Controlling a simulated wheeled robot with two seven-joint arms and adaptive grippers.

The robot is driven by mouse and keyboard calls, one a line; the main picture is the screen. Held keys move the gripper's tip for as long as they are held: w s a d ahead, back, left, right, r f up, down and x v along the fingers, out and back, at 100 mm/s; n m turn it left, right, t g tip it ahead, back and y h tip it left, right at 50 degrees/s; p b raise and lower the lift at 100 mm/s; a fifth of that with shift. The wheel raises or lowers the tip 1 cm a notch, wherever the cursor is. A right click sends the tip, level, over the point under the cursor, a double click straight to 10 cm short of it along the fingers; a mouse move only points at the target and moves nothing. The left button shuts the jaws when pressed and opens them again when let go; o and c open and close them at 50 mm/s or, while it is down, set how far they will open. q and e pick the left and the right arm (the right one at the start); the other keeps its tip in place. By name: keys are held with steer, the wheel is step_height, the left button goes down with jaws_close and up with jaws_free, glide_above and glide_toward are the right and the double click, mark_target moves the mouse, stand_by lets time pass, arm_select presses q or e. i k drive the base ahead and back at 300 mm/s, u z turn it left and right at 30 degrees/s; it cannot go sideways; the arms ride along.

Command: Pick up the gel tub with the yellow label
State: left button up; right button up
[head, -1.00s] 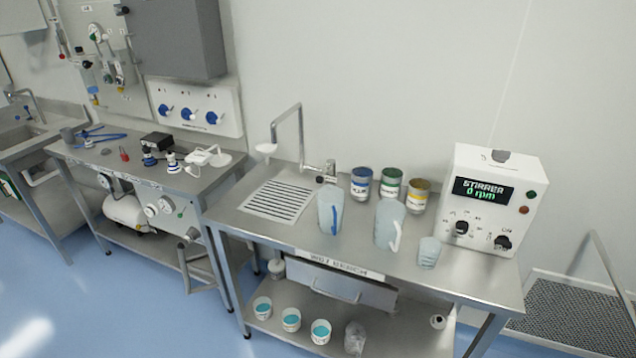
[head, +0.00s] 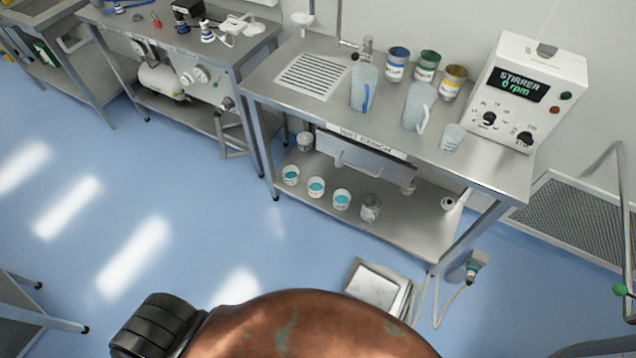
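The tub with the yellow label (head: 453,82) stands upright at the back of the wet bench (head: 300,108), left of the stirrer box. It is the rightmost of three similar open tubs in a row. A tub with a green label (head: 427,66) and a tub with a blue label (head: 397,64) stand to its left. A clear jug stands in front of the row and close to the yellow-label tub. Neither of my grippers is in view.
The white stirrer box (head: 527,95) reads 0 rpm. Two jugs (head: 364,88) (head: 418,105) and a small beaker (head: 452,138) stand in front of the tubs. The lower shelf (head: 400,222) holds several containers. A grey scale-like box (head: 378,287) is on the floor.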

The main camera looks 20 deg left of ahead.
mark_target(315, 185)
steer(key=u, duration=0.45)
steer(key=k, duration=0.55)
steer(key=u, duration=1)
steer(key=i, duration=1.2)
steer(key=u, duration=0.05)
